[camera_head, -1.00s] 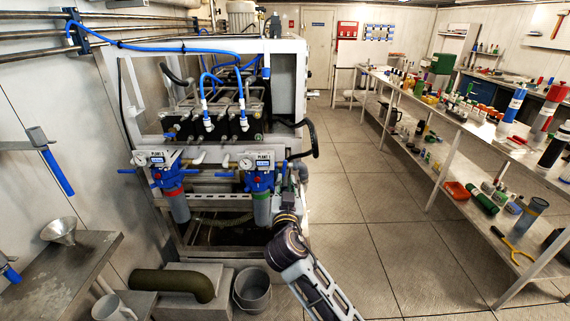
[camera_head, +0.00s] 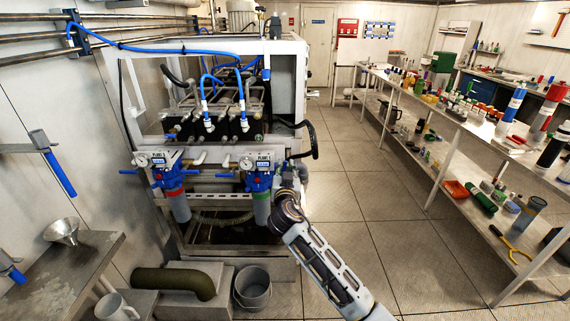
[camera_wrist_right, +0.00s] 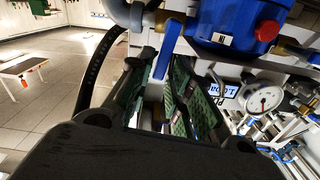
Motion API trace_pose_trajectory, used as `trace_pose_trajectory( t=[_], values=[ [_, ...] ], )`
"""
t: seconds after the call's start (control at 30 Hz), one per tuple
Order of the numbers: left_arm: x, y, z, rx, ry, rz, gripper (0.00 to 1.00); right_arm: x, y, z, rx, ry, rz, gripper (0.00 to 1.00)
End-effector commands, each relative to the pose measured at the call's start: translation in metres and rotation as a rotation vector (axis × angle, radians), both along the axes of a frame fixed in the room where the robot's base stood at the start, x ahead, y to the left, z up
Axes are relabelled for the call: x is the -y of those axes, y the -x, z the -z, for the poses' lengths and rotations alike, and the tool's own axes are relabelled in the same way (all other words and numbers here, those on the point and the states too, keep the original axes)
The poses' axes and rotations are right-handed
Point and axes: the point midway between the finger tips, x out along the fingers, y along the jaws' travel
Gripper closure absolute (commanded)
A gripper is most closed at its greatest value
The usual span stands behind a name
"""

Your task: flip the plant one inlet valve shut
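A flat blue valve lever (camera_wrist_right: 168,48) stands upright near a grey pipe fitting. My right gripper (camera_wrist_right: 158,90) is open, with green-padded fingers on either side of the lever's line. Contact with the lever cannot be made out. In the head view my right gripper (camera_head: 290,180) is partly hidden beside the housing. My left gripper is out of view.
A second similar housing (camera_head: 172,180) hangs to the left. A pressure gauge (camera_wrist_right: 264,99) and a black hose (camera_wrist_right: 98,70) flank the gripper in the wrist view. A bucket (camera_head: 252,287) stands below. Open floor lies to the right, before a long bench (camera_head: 440,108).

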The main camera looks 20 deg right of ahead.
Motion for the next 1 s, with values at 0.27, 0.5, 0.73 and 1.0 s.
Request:
trace_pose_trajectory(
  t=[0.27,0.5,0.73,1.0],
  values=[
    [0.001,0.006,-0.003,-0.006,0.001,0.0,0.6,0.007,-0.023,-0.001,0.001,0.001,0.0,0.79],
    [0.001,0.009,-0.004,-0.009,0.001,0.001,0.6,0.009,-0.031,0.0,0.001,0.0,0.0,0.79],
    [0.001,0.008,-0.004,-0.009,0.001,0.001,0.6,0.009,-0.032,0.0,0.0,0.0,0.0,0.79],
    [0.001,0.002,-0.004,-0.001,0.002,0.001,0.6,0.009,-0.031,0.0,0.001,0.0,0.0,1.0]
  ],
)
